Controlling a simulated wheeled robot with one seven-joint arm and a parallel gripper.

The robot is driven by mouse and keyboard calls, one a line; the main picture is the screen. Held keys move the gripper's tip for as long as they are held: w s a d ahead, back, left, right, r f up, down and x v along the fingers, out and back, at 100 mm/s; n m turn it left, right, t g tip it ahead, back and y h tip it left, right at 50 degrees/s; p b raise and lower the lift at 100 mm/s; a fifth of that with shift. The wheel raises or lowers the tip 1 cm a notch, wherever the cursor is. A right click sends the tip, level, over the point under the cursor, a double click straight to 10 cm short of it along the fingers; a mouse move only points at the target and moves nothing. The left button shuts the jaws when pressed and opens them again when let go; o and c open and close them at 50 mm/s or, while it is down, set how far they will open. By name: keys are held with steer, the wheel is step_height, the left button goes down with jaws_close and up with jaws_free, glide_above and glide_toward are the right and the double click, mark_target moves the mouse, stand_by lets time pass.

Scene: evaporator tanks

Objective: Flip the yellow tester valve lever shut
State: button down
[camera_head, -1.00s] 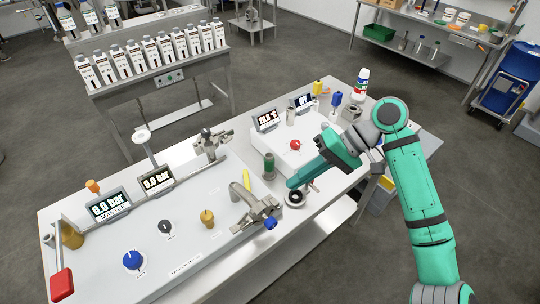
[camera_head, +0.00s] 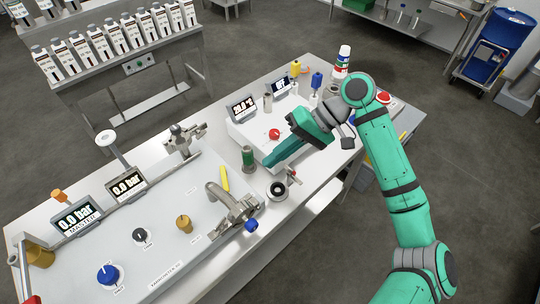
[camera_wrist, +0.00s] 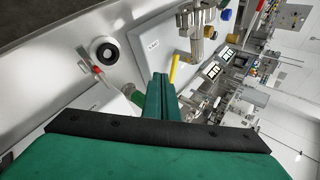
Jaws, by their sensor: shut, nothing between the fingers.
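The yellow lever (camera_head: 224,178) is a slim bar beside a curved grey metal pipe (camera_head: 214,194) on the white tester panel (camera_head: 160,255). It also shows in the wrist view (camera_wrist: 174,69), just past my fingertips. How its lower end joins the valve is hard to make out. My gripper (camera_head: 270,162) is green, shut and empty. In the head view it is to the right of the lever and a little higher in the picture, with a visible gap. In the wrist view my shut fingers (camera_wrist: 161,82) point toward the lever.
A green-and-grey cylinder (camera_head: 249,158) stands between my gripper and the lever. A dark round ring (camera_head: 277,190) and a small red handle (camera_head: 292,175) are below my gripper. A blue-tipped metal fitting (camera_head: 251,225) sits by the pipe. Two pressure displays stand at left.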

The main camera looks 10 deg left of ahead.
mark_target(225, 181)
steer(key=x, duration=0.3)
steer(key=r+x, duration=0.1)
steer(key=x, duration=0.2)
steer(key=a+x, duration=0.1)
steer(key=x, duration=0.2)
steer(key=shift+s+a+r, duration=0.15)
steer(key=shift+s+a, duration=0.05)
steer(key=shift+s, duration=0.2)
steer(key=shift+s+a, duration=0.2)
steer(key=shift+a, duration=0.35)
